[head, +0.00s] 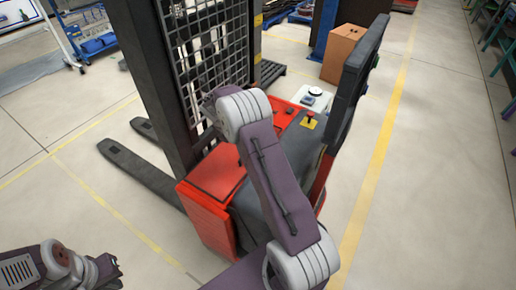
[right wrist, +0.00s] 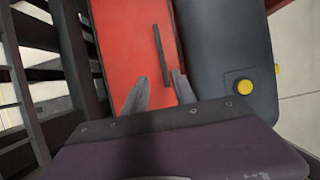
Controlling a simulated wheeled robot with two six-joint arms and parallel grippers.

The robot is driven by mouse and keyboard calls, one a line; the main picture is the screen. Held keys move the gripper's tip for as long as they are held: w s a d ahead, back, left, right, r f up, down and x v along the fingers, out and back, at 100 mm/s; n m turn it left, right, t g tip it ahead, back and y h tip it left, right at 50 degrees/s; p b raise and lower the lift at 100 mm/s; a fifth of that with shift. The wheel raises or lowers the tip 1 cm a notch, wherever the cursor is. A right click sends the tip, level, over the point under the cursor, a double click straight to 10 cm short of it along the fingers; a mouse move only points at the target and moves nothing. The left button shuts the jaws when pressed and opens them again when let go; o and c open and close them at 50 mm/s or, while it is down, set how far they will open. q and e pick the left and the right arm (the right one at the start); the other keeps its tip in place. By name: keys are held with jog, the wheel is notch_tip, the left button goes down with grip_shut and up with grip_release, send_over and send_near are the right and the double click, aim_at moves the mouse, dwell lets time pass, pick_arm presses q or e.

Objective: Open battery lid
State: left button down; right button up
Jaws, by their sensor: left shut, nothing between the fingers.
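The red battery lid (head: 215,172) forms part of the top of a red and dark grey stacker truck (head: 210,222) in the head view. It looks shut and flat. In the right wrist view the red lid (right wrist: 125,35) has a thin dark handle bar (right wrist: 160,52) along it. My right gripper (right wrist: 158,82) is open over the lid, with its fingertips apart. The bar's lower end shows between the tips, nearer the right one; contact is unclear. My right arm hides this gripper in the head view. My left gripper (head: 112,270) is shut and empty at bottom left, away from the truck.
A dark mast with a wire mesh guard (head: 212,50) rises beside the lid. Two forks (head: 140,170) extend left near the floor. A dark upright panel (head: 352,85) stands on the right. A yellow button (right wrist: 243,87) sits on the grey cover.

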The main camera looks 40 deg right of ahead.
jog(key=shift+s+d+f, duration=0.1)
jog(key=shift+d+f, duration=0.15)
jog(key=shift+d, duration=0.25)
jog(key=x, duration=0.7)
jog(key=shift+f+p, duration=0.25)
jog(key=shift+p, duration=0.05)
jog(key=shift+d+f, duration=0.25)
jog(key=shift+f, duration=0.2)
jog(key=shift+a, duration=0.1)
grip_shut()
jog(key=shift+r, duration=0.1)
